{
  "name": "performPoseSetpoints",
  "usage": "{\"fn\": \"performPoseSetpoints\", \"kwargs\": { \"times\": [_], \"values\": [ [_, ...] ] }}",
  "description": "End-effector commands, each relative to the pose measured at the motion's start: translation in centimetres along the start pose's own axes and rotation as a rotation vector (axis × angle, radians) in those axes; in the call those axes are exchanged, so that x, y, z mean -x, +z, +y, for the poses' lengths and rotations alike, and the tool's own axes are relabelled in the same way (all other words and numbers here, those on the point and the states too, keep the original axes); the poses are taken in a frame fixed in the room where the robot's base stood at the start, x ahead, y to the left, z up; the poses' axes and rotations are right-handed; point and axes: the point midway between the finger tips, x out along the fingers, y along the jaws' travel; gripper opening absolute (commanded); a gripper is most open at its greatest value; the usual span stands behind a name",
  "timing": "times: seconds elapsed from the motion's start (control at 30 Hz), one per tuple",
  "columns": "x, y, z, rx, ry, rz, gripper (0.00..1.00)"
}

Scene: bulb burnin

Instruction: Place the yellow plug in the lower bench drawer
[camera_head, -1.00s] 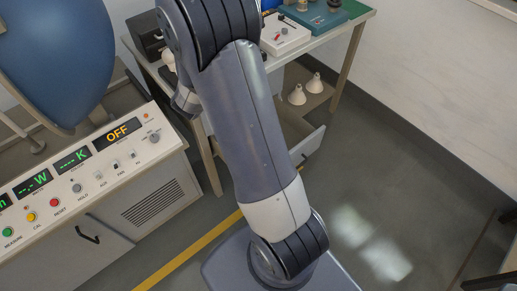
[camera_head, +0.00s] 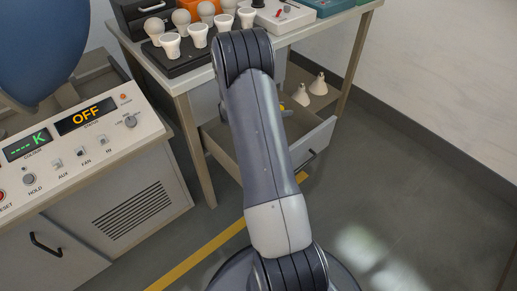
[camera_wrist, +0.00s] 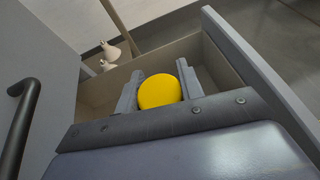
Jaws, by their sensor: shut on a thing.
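The yellow plug (camera_wrist: 158,92) is a round yellow piece between the two fingers of my gripper (camera_wrist: 160,88), which is shut on it. The open bench drawer (camera_wrist: 192,46) lies around and below the fingers in the wrist view; the plug is over its interior, and I cannot tell how high. In the head view the pulled-out drawer (camera_head: 318,139) is under the bench, partly hidden by my arm. A small patch of yellow (camera_head: 281,107) shows beside my arm there; most of my gripper is hidden.
Two white cone-shaped pieces (camera_head: 309,90) stand beyond the drawer. The bench (camera_head: 190,82) above carries a dark tray with several bulbs. A control console (camera_head: 90,150) stands at left. A dark handle (camera_wrist: 20,125) shows at left in the wrist view. Floor at right is clear.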

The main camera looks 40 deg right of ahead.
Motion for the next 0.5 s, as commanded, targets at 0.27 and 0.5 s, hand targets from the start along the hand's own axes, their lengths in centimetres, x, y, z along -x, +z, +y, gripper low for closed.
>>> {"fn": "performPoseSetpoints", "kwargs": {
  "times": [0.27,0.5],
  "values": [
    [-2.0,-3.9,-0.4,-0.004,-0.015,-0.001,0.15],
    [-3.5,-7.7,-0.5,-0.005,-0.014,-0.001,0.15]
  ]
}}
